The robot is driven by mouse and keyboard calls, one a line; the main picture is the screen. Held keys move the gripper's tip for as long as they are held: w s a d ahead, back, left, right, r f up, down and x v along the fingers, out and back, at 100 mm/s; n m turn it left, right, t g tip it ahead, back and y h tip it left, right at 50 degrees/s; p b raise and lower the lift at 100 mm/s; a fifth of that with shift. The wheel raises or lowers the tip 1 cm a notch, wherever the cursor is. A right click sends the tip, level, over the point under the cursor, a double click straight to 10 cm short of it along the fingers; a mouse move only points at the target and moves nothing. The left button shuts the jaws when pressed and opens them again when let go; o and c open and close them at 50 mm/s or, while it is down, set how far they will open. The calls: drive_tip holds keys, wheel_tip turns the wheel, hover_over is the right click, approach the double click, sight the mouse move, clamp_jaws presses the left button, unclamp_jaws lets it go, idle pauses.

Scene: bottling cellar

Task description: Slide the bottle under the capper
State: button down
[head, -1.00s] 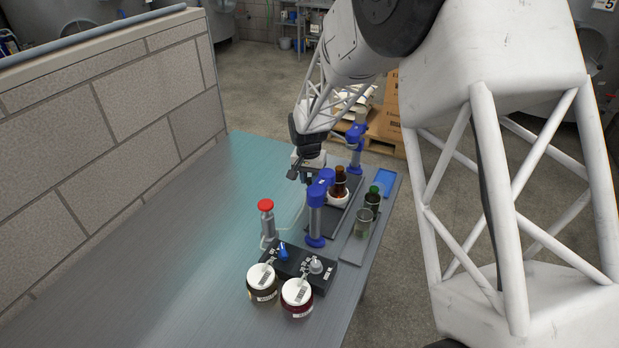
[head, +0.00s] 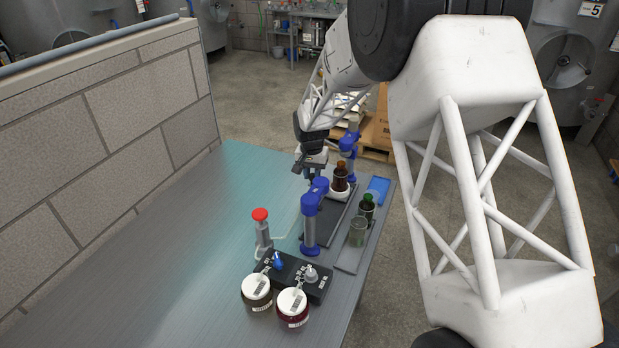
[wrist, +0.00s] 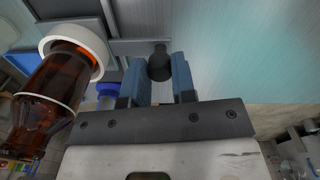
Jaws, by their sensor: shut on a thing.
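The brown bottle (head: 340,178) stands upright in a white round holder (head: 341,194) on a dark track (head: 318,228). In the wrist view the bottle (wrist: 48,100) and its white holder (wrist: 72,40) are at the left, beside the fingers. My gripper (head: 314,178) is low over the track, left of the bottle; in the wrist view my gripper (wrist: 160,75) has its blue fingers shut on a dark round knob (wrist: 159,62). Two blue posts with heads stand by the track, a near one (head: 310,222) and a far one (head: 349,155). I cannot tell which is the capper.
A green bottle (head: 367,206) and a clear glass (head: 357,232) stand on a grey strip at the right. A blue tray (head: 378,188) lies behind them. The bench's left is clear.

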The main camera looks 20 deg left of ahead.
drive_tip(key=c, duration=0.9)
unclamp_jaws()
drive_tip(key=shift+c, duration=0.2)
drive_tip(key=shift+r, duration=0.1)
drive_tip(key=shift+a+r, duration=0.1)
drive_tip(key=shift+r, duration=3.75)
